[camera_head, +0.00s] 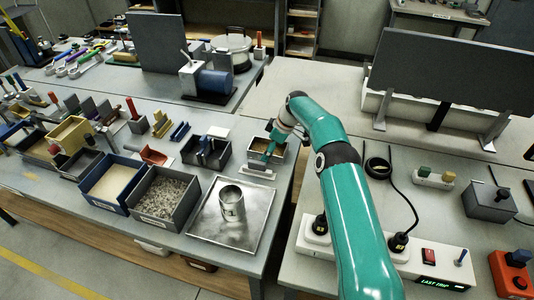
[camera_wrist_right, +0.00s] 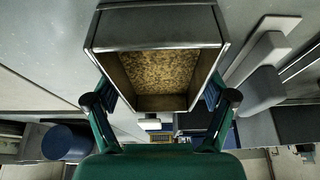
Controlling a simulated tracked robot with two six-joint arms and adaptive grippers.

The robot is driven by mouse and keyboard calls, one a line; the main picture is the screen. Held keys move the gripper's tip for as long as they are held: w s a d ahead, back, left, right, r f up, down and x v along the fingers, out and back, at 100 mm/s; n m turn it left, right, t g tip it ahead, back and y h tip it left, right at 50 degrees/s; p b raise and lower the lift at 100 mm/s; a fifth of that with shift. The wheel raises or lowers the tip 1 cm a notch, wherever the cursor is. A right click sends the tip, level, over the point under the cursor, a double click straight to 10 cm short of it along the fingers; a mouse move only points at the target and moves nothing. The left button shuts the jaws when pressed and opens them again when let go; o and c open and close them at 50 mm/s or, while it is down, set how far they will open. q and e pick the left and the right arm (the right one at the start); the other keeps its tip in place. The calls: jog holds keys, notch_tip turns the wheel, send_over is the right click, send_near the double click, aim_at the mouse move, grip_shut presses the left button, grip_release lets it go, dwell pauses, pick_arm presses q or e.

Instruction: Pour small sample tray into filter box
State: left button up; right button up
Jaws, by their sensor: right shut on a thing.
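The small sample tray (camera_head: 278,149), a grey open box, stands out at the right end of the left bench. In the right wrist view the tray (camera_wrist_right: 155,27) shows grainy tan material spread on its floor. My right gripper (camera_head: 268,153) is shut on the tray, and its fingers (camera_wrist_right: 160,112) lie on either side of it in the wrist view. Whether the tray touches the bench is unclear. No label marks the filter box; a grey box of pale gravel (camera_head: 190,207) and a blue box of fine pale material (camera_head: 122,210) stand at the bench front. My left gripper is not in view.
A metal cup (camera_head: 232,205) stands on a shiny square plate (camera_head: 257,214) beside the gravel box. A dark box with upright items (camera_head: 190,157) is left of my gripper. A white device (camera_head: 258,172) lies just in front. A gap separates the two benches.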

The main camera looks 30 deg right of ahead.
jog(key=shift+r+p, duration=1.9)
jog(key=shift+r, duration=1.2)
